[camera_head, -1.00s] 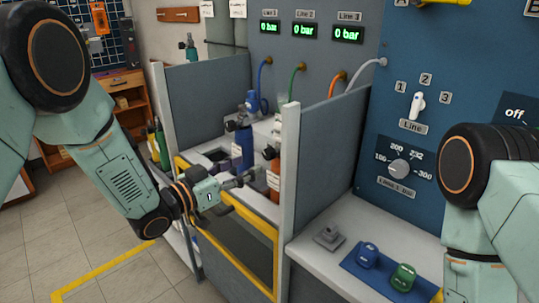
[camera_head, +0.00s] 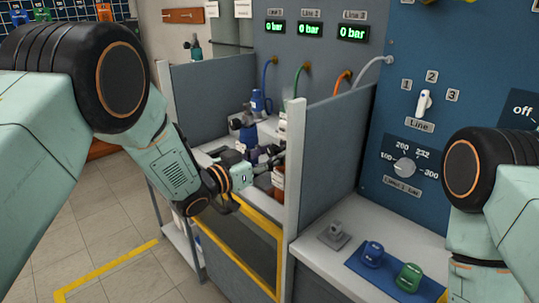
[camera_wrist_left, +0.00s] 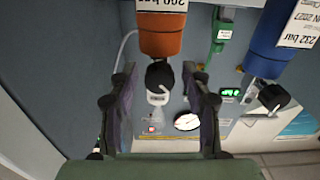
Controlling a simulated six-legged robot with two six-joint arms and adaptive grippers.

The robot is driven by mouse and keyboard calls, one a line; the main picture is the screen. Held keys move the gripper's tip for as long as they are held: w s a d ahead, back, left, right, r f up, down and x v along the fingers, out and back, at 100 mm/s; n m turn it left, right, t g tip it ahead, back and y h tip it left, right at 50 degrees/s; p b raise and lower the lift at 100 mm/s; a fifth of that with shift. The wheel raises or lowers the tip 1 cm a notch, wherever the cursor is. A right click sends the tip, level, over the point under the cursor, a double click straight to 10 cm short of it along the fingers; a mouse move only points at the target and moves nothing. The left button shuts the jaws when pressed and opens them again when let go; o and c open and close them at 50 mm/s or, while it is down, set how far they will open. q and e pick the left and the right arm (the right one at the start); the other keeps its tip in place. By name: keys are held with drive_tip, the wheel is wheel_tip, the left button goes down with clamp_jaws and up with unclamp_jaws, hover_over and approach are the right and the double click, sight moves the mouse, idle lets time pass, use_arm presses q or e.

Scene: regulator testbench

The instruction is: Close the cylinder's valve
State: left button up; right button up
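An orange cylinder (camera_wrist_left: 163,38) with a white "200 bar" label shows upside down in the left wrist view. A black valve knob (camera_wrist_left: 160,75) with a light fitting sits at its end. My left gripper (camera_wrist_left: 160,105) is open, one finger on each side of the knob, with gaps visible. In the head view my left gripper (camera_head: 272,157) is at the bench, and the orange cylinder (camera_head: 277,180) is partly hidden behind it. My right gripper is out of view.
A grey partition (camera_head: 335,145) stands right of the cylinder bay, with a yellow-framed front (camera_head: 250,215). A side bench holds a blue mat (camera_head: 350,262) with a blue and a green cap. Wall displays (camera_head: 310,30) read 0 bar.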

use_arm(q)
drive_tip(key=shift+s+a+r, duration=0.15)
drive_tip(key=shift+s, duration=0.1)
drive_tip(key=c, duration=0.5)
drive_tip(key=shift+w, duration=0.1)
clamp_jaws()
drive_tip(key=m, duration=0.3)
drive_tip(key=shift+m+b, duration=0.3)
drive_tip(key=shift+m, duration=0.1)
drive_tip(key=shift+m+b, duration=0.55)
drive_tip(key=shift+m, duration=1.65)
